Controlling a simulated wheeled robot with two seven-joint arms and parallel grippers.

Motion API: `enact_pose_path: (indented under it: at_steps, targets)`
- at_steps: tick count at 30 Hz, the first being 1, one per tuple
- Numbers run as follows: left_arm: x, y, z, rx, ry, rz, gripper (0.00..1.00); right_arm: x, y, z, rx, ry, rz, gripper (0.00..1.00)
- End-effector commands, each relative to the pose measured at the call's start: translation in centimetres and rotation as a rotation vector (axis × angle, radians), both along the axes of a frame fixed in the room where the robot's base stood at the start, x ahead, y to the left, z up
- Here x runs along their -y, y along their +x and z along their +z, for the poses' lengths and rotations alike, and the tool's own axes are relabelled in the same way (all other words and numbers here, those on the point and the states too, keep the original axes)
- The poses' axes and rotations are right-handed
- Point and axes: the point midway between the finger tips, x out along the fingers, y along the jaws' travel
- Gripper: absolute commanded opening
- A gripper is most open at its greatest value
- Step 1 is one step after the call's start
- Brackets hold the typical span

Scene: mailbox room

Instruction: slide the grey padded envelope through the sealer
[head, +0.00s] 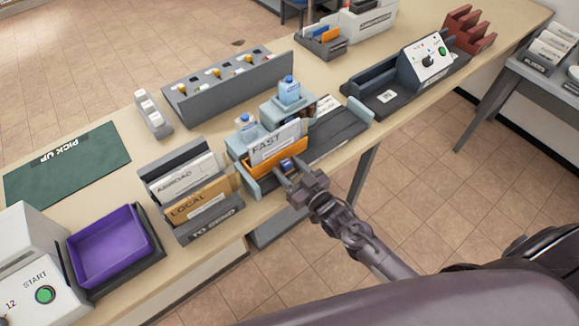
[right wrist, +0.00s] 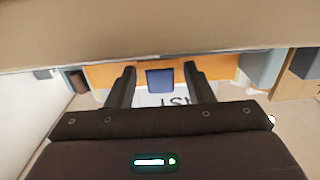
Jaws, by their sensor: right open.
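A sealer-like machine (head: 430,58) with a white control box and green button stands at the far right of the table. A dark flat piece with a white label (head: 387,96) lies along its front; I cannot tell whether this is the grey padded envelope or part of the machine. My right gripper (head: 288,173) is open at the front of the orange FAST holder (head: 277,152). In the right wrist view, its two fingers (right wrist: 160,92) stand on either side of a small blue block (right wrist: 160,79) against the orange front. Contact is unclear. My left gripper is out of view.
The TO SEND rack (head: 210,228) and purple tray (head: 108,250) stand left of my right gripper. Red racks (head: 466,28) stand at the far right. A green mat (head: 65,165) lies left.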

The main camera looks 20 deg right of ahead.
Motion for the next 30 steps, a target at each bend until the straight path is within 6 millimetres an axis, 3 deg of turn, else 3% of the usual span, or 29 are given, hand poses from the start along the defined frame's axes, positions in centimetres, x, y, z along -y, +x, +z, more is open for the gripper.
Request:
enact_pose_path:
  at_steps: [8, 18, 30]
  targets:
    - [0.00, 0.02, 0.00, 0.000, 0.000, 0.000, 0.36, -0.06, 0.07, -0.08, -0.001, 0.000, 0.000, 0.45]
    - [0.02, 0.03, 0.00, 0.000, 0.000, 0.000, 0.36, -0.04, 0.05, -0.07, -0.001, 0.000, 0.000, 0.00]
    - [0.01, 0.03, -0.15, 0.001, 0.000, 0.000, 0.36, 0.66, 0.28, -0.12, -0.001, -0.003, 0.000, 0.00]
